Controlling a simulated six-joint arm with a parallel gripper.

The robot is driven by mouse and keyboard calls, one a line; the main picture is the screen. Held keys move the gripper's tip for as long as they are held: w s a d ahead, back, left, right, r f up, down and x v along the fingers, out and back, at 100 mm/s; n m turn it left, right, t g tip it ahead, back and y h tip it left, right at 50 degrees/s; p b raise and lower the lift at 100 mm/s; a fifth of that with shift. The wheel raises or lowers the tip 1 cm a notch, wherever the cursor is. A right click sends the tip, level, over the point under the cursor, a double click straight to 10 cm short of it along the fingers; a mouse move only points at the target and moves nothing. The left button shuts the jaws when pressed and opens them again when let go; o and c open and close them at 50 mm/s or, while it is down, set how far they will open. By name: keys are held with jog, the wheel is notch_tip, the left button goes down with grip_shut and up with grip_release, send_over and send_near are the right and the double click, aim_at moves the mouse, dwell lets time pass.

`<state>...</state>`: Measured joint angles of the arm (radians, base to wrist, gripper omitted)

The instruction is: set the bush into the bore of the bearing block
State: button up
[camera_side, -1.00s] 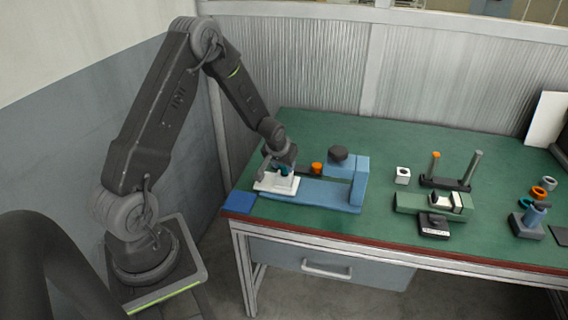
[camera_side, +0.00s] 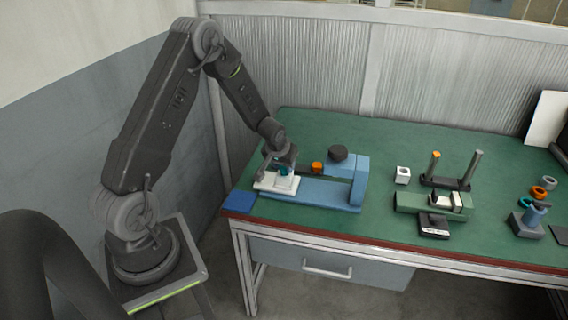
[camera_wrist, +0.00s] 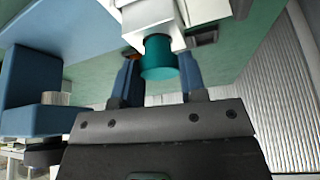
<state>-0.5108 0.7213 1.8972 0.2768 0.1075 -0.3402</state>
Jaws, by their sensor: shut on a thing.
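The teal bush (camera_wrist: 160,58) is a short cylinder held between the two fingers of my gripper (camera_wrist: 159,82), which is shut on it. In the wrist view its far end meets the white bearing block (camera_wrist: 146,14). How far it sits in the bore cannot be told, as the bore's mouth is hidden. In the side view my gripper (camera_side: 284,166) points down over the white block (camera_side: 265,184), with a bit of teal bush (camera_side: 284,171) showing just above it. The block rests on the left end of a blue fixture (camera_side: 317,194).
An orange ring (camera_side: 316,168) and a dark knob (camera_side: 338,153) stand close to the right of my gripper. A blue pad (camera_side: 239,202) lies at the table's left corner. A green fixture (camera_side: 408,202) and a white cube (camera_side: 402,175) stand farther right.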

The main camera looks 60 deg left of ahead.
jog(key=shift+f, duration=0.4)
jog(key=o, duration=0.6)
jog(key=shift+r, duration=0.1)
jog(key=shift+v, duration=5.4)
